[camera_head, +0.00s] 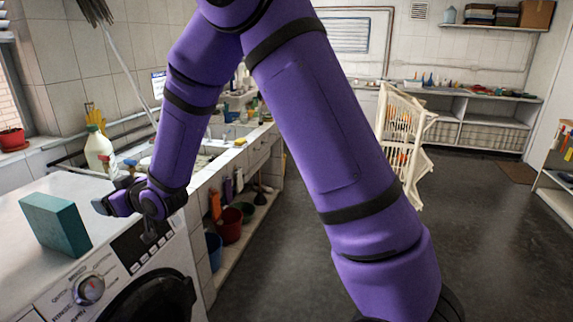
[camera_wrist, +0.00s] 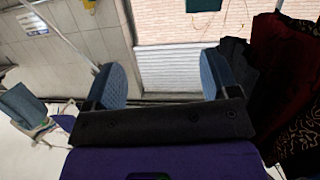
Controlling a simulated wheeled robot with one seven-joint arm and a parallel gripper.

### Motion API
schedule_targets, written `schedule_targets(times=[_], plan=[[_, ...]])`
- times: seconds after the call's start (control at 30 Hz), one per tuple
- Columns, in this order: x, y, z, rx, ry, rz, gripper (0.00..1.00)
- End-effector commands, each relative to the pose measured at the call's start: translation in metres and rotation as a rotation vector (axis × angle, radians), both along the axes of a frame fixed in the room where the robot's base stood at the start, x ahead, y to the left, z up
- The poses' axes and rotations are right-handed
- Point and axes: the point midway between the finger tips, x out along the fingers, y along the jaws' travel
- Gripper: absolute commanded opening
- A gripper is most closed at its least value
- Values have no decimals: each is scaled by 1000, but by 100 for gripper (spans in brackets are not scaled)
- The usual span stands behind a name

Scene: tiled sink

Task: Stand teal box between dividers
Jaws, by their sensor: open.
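The teal box (camera_head: 55,223) stands upright on the white top of the washing machine, at the left of the head view. My gripper (camera_head: 116,188) is to the right of the box, above the machine top and apart from the box. In the wrist view its two blue-padded fingers (camera_wrist: 163,80) are spread wide with nothing between them. A teal block-like thing (camera_wrist: 20,106) shows at the left edge of the wrist view; I cannot tell whether it is the same box. I cannot make out any dividers.
The washing machine (camera_head: 90,290) has a knob and a dark door in front. A white bottle (camera_head: 99,150) and a tiled sink counter (camera_head: 215,160) are behind. A white rack (camera_head: 402,135) stands on the floor. Dark cloths (camera_wrist: 290,90) are at the wrist view's right.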

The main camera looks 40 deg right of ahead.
Motion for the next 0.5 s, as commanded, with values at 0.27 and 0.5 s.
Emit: schedule_targets(times=[0.27, 0.5], plan=[[-41, -71, 72, -115, 156, -123, 81], [-101, -131, 116, -177, 312, -238, 81]])
